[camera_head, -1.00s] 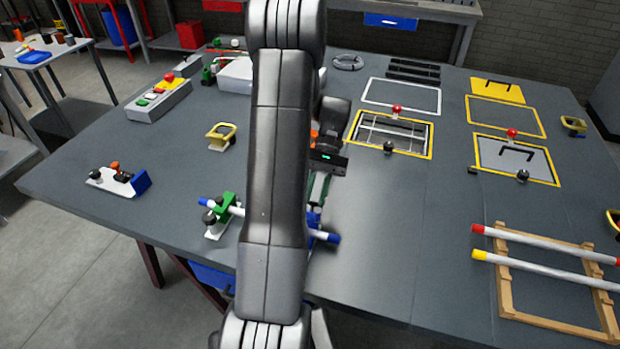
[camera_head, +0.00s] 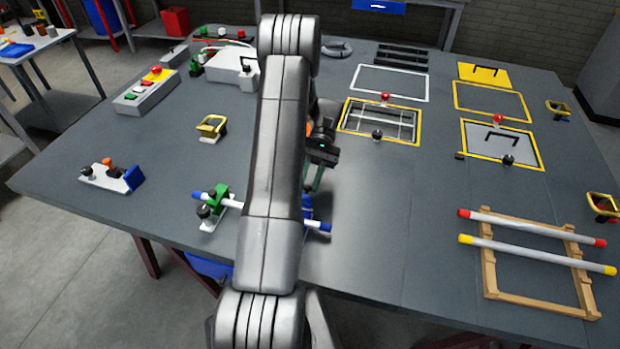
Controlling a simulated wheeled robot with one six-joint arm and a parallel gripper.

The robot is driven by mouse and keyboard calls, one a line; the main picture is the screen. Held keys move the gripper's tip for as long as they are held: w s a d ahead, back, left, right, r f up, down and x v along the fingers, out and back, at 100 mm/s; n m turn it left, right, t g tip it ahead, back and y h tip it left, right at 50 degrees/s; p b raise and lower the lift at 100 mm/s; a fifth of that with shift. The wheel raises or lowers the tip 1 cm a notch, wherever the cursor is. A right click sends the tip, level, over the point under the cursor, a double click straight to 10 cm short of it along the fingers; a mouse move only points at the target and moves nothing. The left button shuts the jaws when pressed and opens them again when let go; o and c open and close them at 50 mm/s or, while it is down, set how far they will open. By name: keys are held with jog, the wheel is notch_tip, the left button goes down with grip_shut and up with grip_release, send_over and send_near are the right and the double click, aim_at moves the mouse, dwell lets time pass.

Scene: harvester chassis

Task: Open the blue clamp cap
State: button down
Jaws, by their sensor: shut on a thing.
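A white pipe with blue ends lies near the table's front edge. Its left part (camera_head: 204,195) rests in a green clamp (camera_head: 221,202) with a black knob, and its blue right end (camera_head: 320,226) sticks out past my arm. A blue clamp (camera_head: 309,205) shows at my arm's right edge, over the pipe's right part; most of it is hidden behind the arm. My gripper (camera_head: 314,187) points down just above and at this blue clamp. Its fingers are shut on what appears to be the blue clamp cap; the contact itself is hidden.
A small fixture with a blue block (camera_head: 133,178) sits at the left edge. A yellow clamp (camera_head: 212,127) and a button box (camera_head: 146,92) stand farther back. A wooden rack (camera_head: 489,272) with two pipes is at right. The table's front middle is clear.

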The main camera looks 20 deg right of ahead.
jog(key=c, duration=1.3)
grip_release()
jog(key=shift+o, duration=0.2)
